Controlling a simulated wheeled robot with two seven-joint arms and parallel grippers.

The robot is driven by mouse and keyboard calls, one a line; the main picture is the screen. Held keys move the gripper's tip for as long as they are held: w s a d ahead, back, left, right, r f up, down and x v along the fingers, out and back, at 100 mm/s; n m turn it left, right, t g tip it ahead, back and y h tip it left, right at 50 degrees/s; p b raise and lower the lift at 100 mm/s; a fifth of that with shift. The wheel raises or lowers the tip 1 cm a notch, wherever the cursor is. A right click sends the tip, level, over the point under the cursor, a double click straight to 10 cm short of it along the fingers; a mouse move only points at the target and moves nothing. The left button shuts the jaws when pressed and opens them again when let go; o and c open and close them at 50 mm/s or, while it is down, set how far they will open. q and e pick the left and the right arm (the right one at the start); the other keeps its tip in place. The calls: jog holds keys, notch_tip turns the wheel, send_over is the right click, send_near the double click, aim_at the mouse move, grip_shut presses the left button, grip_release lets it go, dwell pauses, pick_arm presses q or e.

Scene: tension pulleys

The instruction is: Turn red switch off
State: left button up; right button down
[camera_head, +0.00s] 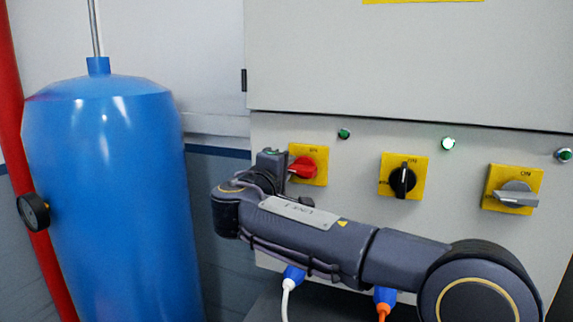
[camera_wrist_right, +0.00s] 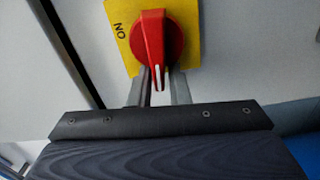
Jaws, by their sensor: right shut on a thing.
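The red switch (camera_head: 303,167) is a rotary knob on a yellow plate (camera_head: 321,177) on the grey cabinet's front. In the head view its handle points left and slightly down. In the right wrist view the red switch (camera_wrist_right: 153,45) has its white-marked handle pointing toward my gripper, with the word ON on the plate to its left. My right gripper (camera_head: 286,170) is at the handle's left end. In the wrist view its two fingers (camera_wrist_right: 158,88) sit on either side of the handle tip, shut on it. My left gripper is not in view.
A black switch (camera_head: 403,180) and a grey switch (camera_head: 515,194) are on the cabinet (camera_head: 350,60) to the right. Small indicator lights (camera_head: 448,144) sit above. Plugs with cables (camera_head: 292,278) hang below.

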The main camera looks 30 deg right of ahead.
jog(key=shift+f+n, duration=0.4)
jog(key=shift+n, duration=0.1)
jog(key=shift+d, duration=0.1)
jog(key=c, duration=1.5)
grip_release()
jog(key=shift+c, duration=0.2)
jog(key=shift+o, duration=0.9)
jog(key=shift+s+r, duration=0.1)
jog(key=shift+s+a, duration=0.15)
jog(key=shift+a, duration=0.05)
jog(key=b+v, duration=0.1)
jog(key=v, duration=0.6)
jog(key=shift+b, duration=0.3)
